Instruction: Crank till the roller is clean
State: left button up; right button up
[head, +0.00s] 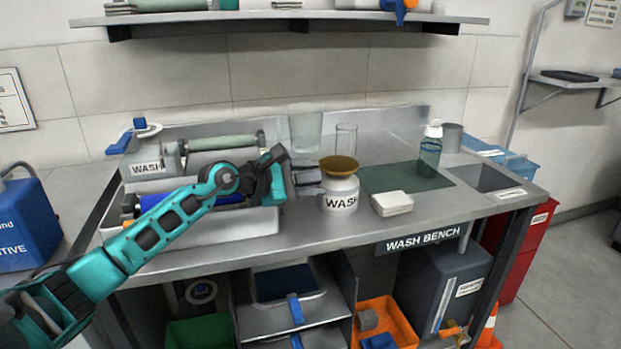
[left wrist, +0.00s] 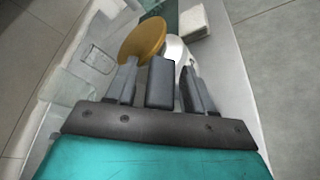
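A pale green roller (head: 222,142) lies across the wash unit at the back left of the bench. A blue crank handle (head: 135,136) is on the unit's left end, above a WASH label (head: 147,168). A blue roller (head: 160,202) lies in the pale tray (head: 245,222) in front, partly hidden by my left arm. My left gripper (head: 310,182) points right, close beside a white WASH pot (head: 341,197) with a brass top (head: 339,164). My right gripper is out of view.
Two clear glass vessels (head: 306,130) stand behind the pot. A white cloth stack (head: 392,204), a green mat (head: 405,178) and a pump bottle (head: 429,155) are to the right. A shelf (head: 280,17) hangs above.

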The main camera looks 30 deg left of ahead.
pick_arm(q)
grip_shut()
